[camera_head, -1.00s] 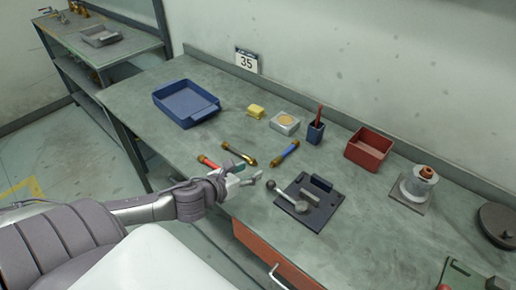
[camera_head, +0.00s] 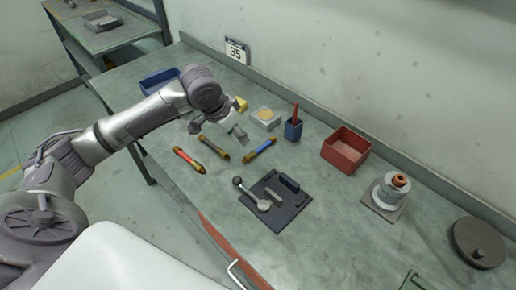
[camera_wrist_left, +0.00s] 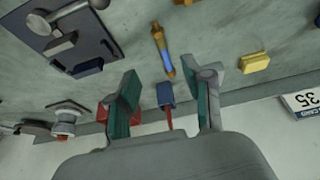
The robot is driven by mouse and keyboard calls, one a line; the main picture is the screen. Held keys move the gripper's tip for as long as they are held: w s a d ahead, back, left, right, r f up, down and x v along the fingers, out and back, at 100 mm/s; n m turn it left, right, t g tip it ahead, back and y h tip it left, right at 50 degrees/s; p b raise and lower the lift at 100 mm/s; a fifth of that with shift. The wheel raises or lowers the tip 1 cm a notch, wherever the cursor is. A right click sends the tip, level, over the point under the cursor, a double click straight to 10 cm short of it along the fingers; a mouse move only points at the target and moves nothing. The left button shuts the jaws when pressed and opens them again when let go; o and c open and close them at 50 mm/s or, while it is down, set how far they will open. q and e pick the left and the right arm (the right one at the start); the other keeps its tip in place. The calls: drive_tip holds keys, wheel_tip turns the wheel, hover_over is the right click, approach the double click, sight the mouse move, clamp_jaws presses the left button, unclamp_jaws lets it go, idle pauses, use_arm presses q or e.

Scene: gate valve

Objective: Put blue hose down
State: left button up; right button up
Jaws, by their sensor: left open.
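The blue hose (camera_head: 260,149), a short blue piece with brass ends, lies on the workbench (camera_head: 330,222). It also shows in the left wrist view (camera_wrist_left: 167,60), lying on the bench beyond the gap between the fingers. My left gripper (camera_head: 219,130) is open and empty, raised above the bench to the left of the blue hose and apart from it. Its green-padded fingers (camera_wrist_left: 165,97) are spread wide in the left wrist view. My right gripper is not in view.
A dark hose (camera_head: 214,147) and a red hose (camera_head: 189,160) lie left of the blue one. A dark plate with a lever (camera_head: 285,208) lies in front. Behind are a blue cup (camera_head: 293,131) and a red bin (camera_head: 346,150). A blue tray (camera_head: 158,84) is partly hidden by my arm.

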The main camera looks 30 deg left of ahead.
use_arm(q)
hover_over(251, 154)
drive_tip(key=s+a, duration=0.1)
drive_tip(key=s, duration=0.2)
drive_tip(key=f, duration=0.3)
drive_tip(key=f+p, duration=0.1)
drive_tip(key=f, duration=0.2)
drive_tip(key=shift+w+f, duration=0.2)
drive_tip(key=shift+f, duration=0.2)
drive_tip(key=shift+w+d+f, duration=0.1)
drive_tip(key=shift+w+f, duration=0.1)
drive_tip(key=shift+f, duration=0.3)
drive_tip(key=shift+w+f, duration=0.15)
drive_tip(key=shift+f, duration=0.15)
drive_tip(key=p+x, duration=0.1)
drive_tip(key=x, duration=0.3)
drive_tip(key=shift+w+d+f, duration=0.1)
drive_tip(key=shift+w+f, duration=0.05)
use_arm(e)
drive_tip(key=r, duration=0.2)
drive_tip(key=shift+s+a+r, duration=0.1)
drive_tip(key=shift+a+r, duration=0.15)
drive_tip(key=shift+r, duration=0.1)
use_arm(q)
drive_tip(key=shift+c, duration=0.4)
clamp_jaws()
